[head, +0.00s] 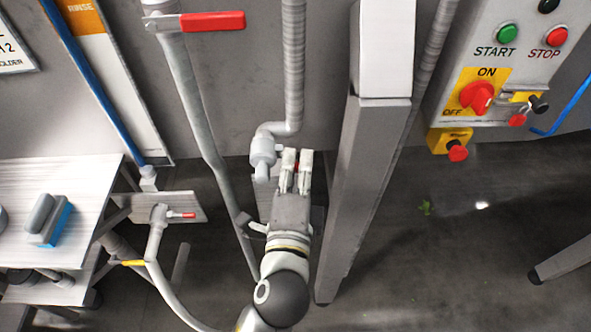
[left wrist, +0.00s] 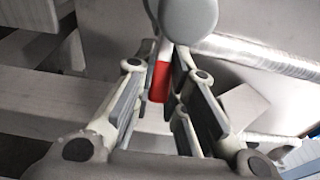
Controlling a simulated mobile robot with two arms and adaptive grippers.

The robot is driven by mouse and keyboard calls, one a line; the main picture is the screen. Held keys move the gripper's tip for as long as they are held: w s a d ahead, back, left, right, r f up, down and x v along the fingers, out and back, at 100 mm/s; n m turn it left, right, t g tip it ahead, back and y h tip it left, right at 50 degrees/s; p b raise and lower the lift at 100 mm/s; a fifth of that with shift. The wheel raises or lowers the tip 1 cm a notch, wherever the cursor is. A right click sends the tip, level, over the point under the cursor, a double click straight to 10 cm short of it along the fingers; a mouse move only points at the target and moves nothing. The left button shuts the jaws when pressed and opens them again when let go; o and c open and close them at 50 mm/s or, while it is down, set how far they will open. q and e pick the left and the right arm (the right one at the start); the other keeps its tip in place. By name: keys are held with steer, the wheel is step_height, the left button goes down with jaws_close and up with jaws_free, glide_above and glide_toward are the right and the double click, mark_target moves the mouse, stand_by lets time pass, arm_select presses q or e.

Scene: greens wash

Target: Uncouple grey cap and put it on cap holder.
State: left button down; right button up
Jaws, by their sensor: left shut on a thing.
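My left gripper (head: 297,160) is beside the light grey fitting (head: 263,150) at the lower end of a vertical pipe, on its right side. The fingers are shut on a small red lever, which shows between them in the left wrist view (left wrist: 160,80). A rounded grey part (left wrist: 188,16) sits at the top of that view, just beyond the lever; I cannot tell whether it is the grey cap. The left gripper's fingers also show there (left wrist: 165,88). My right gripper is not in view.
A grey post (head: 365,190) stands close to the gripper's right. A pipe with a red-handled valve (head: 212,22) runs to its left. A table (head: 75,180) with a grey-and-blue block (head: 47,220) is at left. A control box (head: 515,60) hangs upper right.

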arm_select(q)
steer(key=shift+f+y, duration=0.15)
steer(key=shift+y, duration=0.35)
steer(key=c, duration=1.4)
jaws_free()
steer(key=shift+a, duration=0.1)
steer(key=shift+c, duration=0.2)
